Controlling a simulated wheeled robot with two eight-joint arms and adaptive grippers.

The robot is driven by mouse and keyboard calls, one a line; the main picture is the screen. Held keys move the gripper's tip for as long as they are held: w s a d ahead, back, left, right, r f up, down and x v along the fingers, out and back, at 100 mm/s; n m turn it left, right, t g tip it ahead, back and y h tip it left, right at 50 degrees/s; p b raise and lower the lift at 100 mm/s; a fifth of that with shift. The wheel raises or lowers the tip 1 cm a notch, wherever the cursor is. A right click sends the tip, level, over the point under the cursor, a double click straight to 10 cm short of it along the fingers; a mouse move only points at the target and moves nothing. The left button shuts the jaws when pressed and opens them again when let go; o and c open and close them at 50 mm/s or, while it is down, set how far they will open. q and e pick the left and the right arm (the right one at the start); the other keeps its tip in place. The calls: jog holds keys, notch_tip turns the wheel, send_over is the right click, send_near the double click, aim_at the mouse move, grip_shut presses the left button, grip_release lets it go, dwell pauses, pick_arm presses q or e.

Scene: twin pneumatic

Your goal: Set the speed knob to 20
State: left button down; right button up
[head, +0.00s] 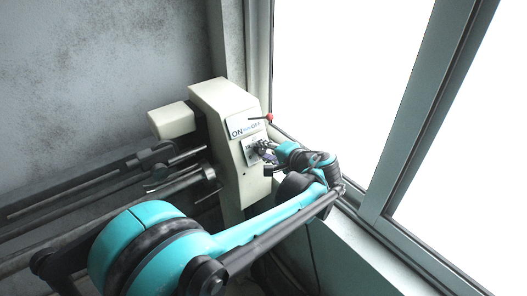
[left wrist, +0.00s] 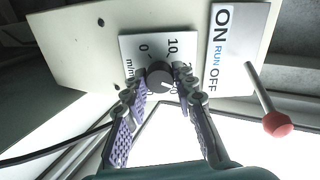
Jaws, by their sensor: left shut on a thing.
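The speed knob (left wrist: 160,74) is a dark grey round knob on a white dial plate (left wrist: 135,45), with "0", "10" and part of "mm/min" legible. The other marks are partly covered by my fingers. My left gripper (left wrist: 160,82) has its two purple-padded fingers on either side of the knob, shut on it. A small light mark shows at the knob's lower right. In the head view my left gripper (head: 265,151) meets the front panel of the cream machine (head: 228,118), and the knob is mostly hidden there. My right gripper is not in view.
An ON/RUN/OFF plate (left wrist: 222,45) is beside the dial, with a red-tipped lever (left wrist: 277,124) close to my right-hand finger. The red tip also shows in the head view (head: 270,117). A window frame (head: 405,115) stands to the right; rails (head: 80,190) run left.

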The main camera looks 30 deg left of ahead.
pick_arm(q)
jog(key=n, duration=0.4)
jog(key=shift+n, duration=0.3)
dwell(0.3)
jog(key=c, duration=1.2)
grip_release()
jog(key=shift+d, duration=0.1)
jog(key=v, duration=1.2)
jog(key=shift+f, duration=0.1)
